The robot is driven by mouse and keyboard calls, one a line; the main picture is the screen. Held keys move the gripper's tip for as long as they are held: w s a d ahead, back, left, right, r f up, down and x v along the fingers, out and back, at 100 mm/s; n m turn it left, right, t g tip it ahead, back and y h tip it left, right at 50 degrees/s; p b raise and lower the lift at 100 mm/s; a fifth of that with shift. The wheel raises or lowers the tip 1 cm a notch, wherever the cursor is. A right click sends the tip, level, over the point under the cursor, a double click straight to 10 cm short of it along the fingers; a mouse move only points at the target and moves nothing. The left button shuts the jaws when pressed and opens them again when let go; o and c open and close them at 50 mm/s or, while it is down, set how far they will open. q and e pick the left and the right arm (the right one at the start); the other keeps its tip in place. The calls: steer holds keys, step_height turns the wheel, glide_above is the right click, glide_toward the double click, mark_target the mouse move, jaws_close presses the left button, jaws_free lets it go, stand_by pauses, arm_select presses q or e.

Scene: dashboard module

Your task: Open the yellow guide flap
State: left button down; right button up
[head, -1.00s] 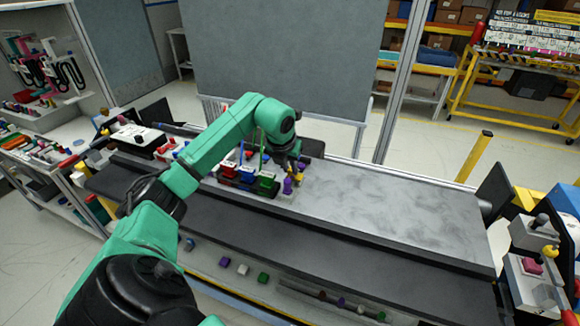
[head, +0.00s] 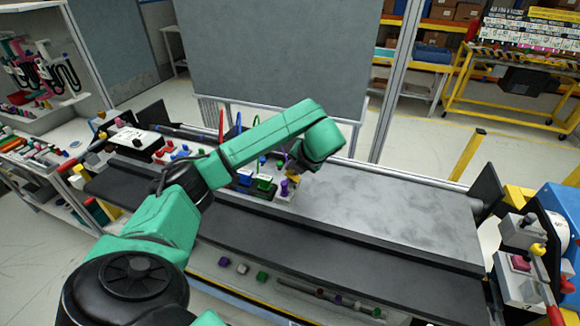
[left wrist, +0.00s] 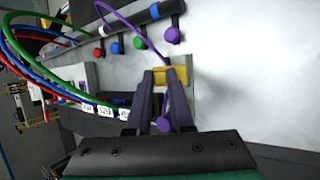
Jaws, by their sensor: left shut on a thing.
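The yellow guide flap (left wrist: 178,76) is a small yellow piece at the fingertips in the left wrist view. My left gripper (left wrist: 164,76) is shut on it, with the two dark fingers apart around part of it. In the head view my left gripper (head: 291,172) is small and partly hidden by my wrist, just above the dashboard module (head: 284,194). A purple knob (left wrist: 172,35) stands beyond the flap, and another purple piece (left wrist: 163,124) shows between the fingers. My right gripper is out of view.
Red, blue, green and purple cables (left wrist: 45,80) arch close to the fingers. A row of coloured knobs (left wrist: 115,47) lies beyond. The grey conveyor surface (head: 390,205) right of the module is clear. Small coloured blocks (head: 242,268) lie along the front ledge.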

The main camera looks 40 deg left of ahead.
mark_target(309, 191)
arm_select(q)
steer(key=shift+w+d+r+y, duration=0.15)
steer(key=shift+w+d+y, duration=0.2)
steer(key=shift+y, duration=0.55)
steer(key=shift+d+r+m+g+y, duration=0.1)
steer(key=shift+d+m+g+y, duration=0.35)
steer(key=shift+y, duration=0.35)
steer(key=y, duration=0.1)
steer(key=d+y, duration=0.1)
steer(key=shift+w+r+m+y+p, duration=0.1)
steer(key=shift+w+m+y+p, duration=0.15)
steer(key=shift+w+y+p, duration=0.05)
steer(key=shift+w+d+f+m+g+y+p, duration=0.1)
steer(key=shift+d+f+m+g+y+p, duration=0.15)
steer(key=shift+y, duration=0.3)
steer(key=shift+w+d+f+m+g+y+p, duration=0.15)
steer(key=shift+d+y, duration=0.15)
steer(key=shift+y, duration=0.25)
steer(key=shift+d+f+m+y, duration=0.15)
steer(key=shift+d+f+y, duration=0.05)
steer(key=shift+y, duration=0.4)
steer(key=shift+d+f+m+y, duration=0.15)
steer(key=shift+f+y, duration=0.05)
steer(key=shift+y, duration=0.4)
steer(key=c, duration=0.8)
jaws_free()
steer(key=shift+f, duration=0.1)
